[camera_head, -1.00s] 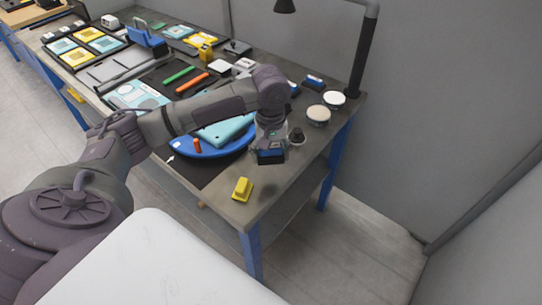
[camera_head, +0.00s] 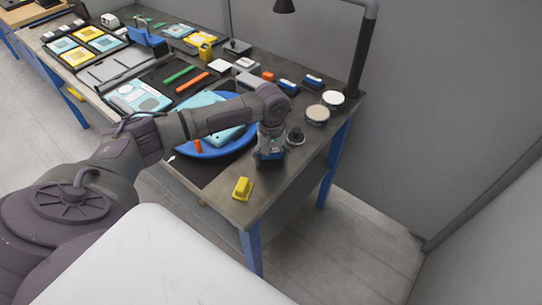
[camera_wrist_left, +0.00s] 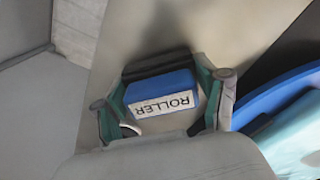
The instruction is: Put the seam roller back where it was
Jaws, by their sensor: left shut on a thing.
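The seam roller (camera_wrist_left: 165,92) shows in the left wrist view as a blue block with a black strip and a white label reading ROLLER. My left gripper (camera_wrist_left: 167,108) is shut on it, with one finger on each side. In the head view the left gripper (camera_head: 269,155) points down over the front right part of the workbench (camera_head: 262,207). Only a little blue of the roller shows there, at the fingertips. I cannot tell whether it touches the bench top. My right gripper is not in view.
A yellow block (camera_head: 242,188) lies near the front corner. A small black knob-like piece (camera_head: 296,137) stands close to the right of the gripper. A blue round tray (camera_head: 215,152) with a teal item is to the left. Two round tins (camera_head: 317,115) are behind.

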